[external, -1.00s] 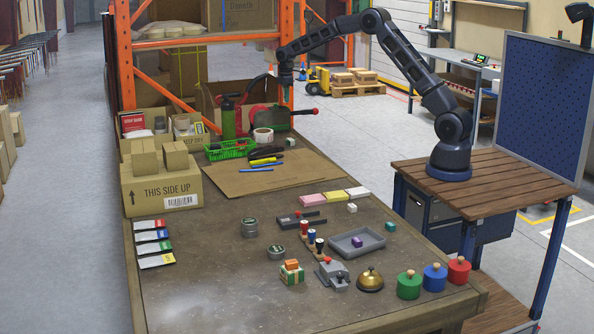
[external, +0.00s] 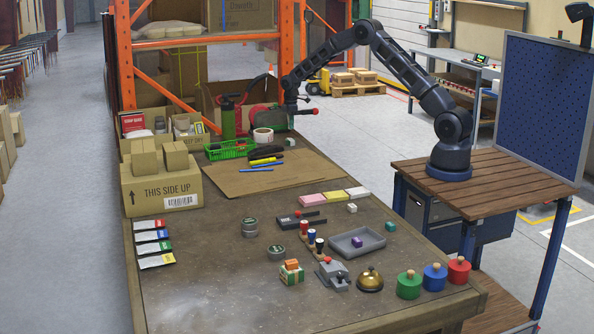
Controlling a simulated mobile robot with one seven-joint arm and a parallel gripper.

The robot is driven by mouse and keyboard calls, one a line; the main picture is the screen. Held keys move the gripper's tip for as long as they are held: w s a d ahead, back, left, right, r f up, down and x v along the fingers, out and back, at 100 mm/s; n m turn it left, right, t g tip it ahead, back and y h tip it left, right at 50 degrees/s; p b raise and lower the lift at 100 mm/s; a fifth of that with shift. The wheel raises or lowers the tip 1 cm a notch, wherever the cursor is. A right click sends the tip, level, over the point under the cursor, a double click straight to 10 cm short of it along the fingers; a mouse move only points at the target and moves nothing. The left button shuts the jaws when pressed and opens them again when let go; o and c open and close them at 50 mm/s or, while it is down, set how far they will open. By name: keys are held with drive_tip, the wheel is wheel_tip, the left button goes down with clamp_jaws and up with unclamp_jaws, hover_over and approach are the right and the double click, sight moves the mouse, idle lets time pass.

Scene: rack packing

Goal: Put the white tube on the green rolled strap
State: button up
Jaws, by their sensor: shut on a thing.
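My gripper (external: 291,108) is at the far right end of the table, pointing down beside the red machine with a red-knobbed lever. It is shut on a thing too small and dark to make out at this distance. I cannot pick out the white tube as a separate object on the table. I cannot clearly identify the green rolled strap either; the area just below my gripper is partly hidden by the gripper and the machine.
The red machine (external: 266,117), a green canister (external: 228,122), a white tape roll (external: 263,135) and a green basket (external: 232,149) crowd the space left of my gripper. A small pale green block (external: 290,142) lies in front. The cardboard sheet (external: 290,178) has free room.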

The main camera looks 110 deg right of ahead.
sight(291, 139)
drive_tip(key=shift+f, duration=2.7)
drive_tip(key=shift+f, duration=0.1)
drive_tip(key=o, duration=0.9)
drive_tip(key=shift+o, duration=0.2)
wheel_tip(291, 139, up, 12)
drive_tip(key=shift+r, duration=0.15)
